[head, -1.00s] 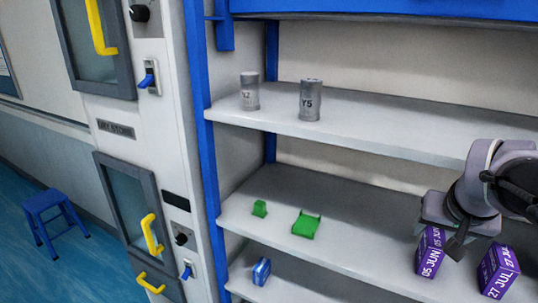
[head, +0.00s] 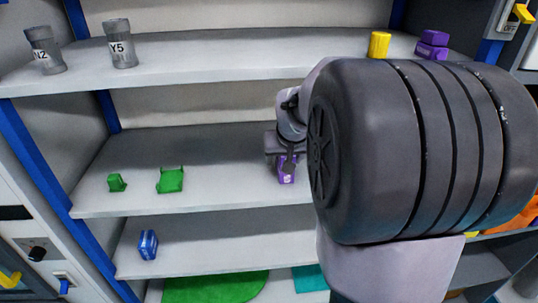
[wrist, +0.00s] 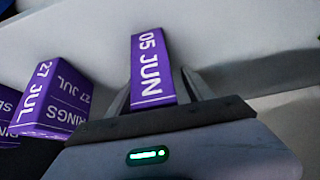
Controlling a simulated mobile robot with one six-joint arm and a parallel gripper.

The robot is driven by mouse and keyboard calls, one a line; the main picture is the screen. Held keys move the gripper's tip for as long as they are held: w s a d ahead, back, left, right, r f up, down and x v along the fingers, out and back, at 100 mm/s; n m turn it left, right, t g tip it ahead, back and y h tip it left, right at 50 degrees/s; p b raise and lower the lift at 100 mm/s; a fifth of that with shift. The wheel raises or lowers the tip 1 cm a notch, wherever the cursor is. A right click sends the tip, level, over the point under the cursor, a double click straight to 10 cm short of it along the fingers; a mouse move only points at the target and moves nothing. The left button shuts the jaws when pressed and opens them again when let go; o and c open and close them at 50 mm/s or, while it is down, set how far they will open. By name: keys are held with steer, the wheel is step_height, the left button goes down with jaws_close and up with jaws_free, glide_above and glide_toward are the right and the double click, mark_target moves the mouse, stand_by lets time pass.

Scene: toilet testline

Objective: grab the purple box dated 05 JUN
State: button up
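The purple box dated 05 JUN (wrist: 151,70) stands between the two fingers of my gripper (wrist: 157,85) in the wrist view, its white date facing the camera. The fingers lie on either side of the box, with a narrow gap showing on the right; the gripper looks open around it. In the head view the purple box (head: 287,173) shows small below my gripper (head: 287,160), on the middle shelf. My arm hides much of the right part of that view.
A purple box dated 27 JUL (wrist: 52,98) stands close left of the gripper in the wrist view, with another purple box (wrist: 8,108) beyond it. Green items (head: 170,180) lie left on the middle shelf (head: 230,190). Grey canisters (head: 121,45) and a yellow item (head: 379,45) stand above.

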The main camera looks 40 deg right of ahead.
jaws_close()
